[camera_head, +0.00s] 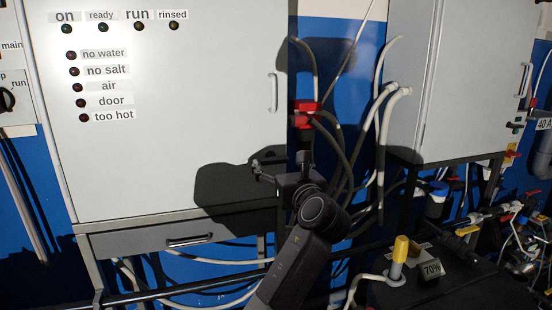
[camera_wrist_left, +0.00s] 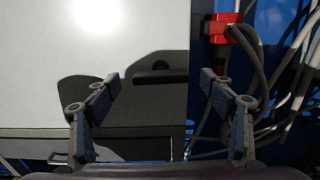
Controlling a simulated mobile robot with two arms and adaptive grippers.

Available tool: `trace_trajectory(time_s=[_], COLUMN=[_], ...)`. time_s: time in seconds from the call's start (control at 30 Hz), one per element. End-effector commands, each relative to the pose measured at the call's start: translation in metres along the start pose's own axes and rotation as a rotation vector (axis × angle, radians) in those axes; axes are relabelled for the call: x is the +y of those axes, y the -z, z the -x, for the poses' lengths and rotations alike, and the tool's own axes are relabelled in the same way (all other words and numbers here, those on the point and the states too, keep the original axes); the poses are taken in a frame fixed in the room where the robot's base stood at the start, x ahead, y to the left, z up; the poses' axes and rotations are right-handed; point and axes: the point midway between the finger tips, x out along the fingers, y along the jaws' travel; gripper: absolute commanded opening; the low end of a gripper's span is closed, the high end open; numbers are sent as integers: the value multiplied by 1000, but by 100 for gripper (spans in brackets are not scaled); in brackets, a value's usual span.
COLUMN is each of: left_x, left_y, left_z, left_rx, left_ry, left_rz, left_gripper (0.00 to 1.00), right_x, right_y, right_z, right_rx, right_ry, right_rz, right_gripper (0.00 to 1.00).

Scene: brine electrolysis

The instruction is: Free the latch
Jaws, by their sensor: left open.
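A dark latch handle (camera_wrist_left: 160,76) lies across the lower right edge of the white cabinet door, between my left fingertips in the left wrist view. My left gripper (camera_head: 282,163) is open in front of this door corner in the head view; it also shows in the left wrist view (camera_wrist_left: 161,82). Its two fingers stand wide apart on either side of the latch, and I see no contact. In the head view the latch is hidden or lost in shadow near the gripper. My right gripper is out of view.
The white cabinet (camera_head: 190,130) has a light door handle (camera_head: 273,93) and a drawer below (camera_head: 150,240). A red fitting (camera_head: 303,113) with hoses is just right of the gripper. A second cabinet (camera_head: 408,70) and a yellow-capped bottle (camera_head: 399,255) stand further right.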

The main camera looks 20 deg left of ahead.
Motion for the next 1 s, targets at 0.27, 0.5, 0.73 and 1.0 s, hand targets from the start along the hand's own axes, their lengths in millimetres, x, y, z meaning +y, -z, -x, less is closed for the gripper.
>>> trace_trajectory(time_s=[0.27, 0.5, 0.73, 1.0], left_x=[0, 0, 0, 0], left_y=[0, 1, 1, 1], left_z=[-25, -26, -26, -26], left_rx=[1, 1, 1, 1], left_ry=[1, 2, 2, 2], left_rz=[2, 2, 2, 4], left_gripper=[75, 75, 51, 33], right_x=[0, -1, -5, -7], right_y=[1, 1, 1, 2], right_z=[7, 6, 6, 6], right_rx=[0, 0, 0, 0], right_ry=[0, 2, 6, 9], right_rz=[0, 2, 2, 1], right_gripper=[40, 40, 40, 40])
